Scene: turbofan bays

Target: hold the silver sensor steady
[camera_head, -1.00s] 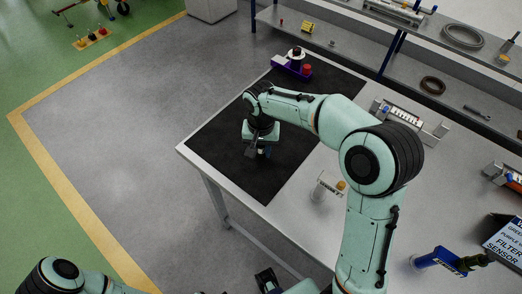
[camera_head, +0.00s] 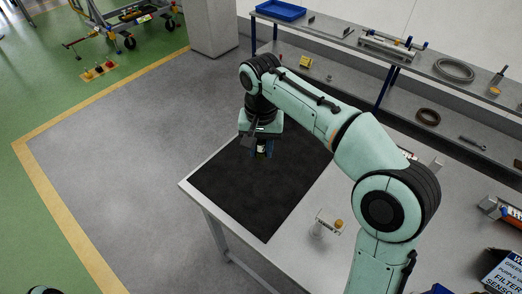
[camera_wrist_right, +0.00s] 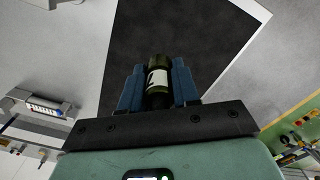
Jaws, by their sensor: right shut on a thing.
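My right gripper (camera_head: 262,151) is above the black mat (camera_head: 225,185) on the workbench, pointing down. In the right wrist view its two blue fingers (camera_wrist_right: 157,86) are shut on a short dark olive-green cylinder (camera_wrist_right: 158,70) with a white label, which sits between them. The cylinder looks dark green rather than silver in the wrist view. No clearly silver sensor shows. My left gripper is out of view.
A small stand with an orange knob (camera_head: 338,222) is on the bench right of the mat. A labelled box (camera_head: 506,275) is at the lower right. A shelf (camera_head: 345,77) with several parts runs behind the bench. The mat's front part is clear.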

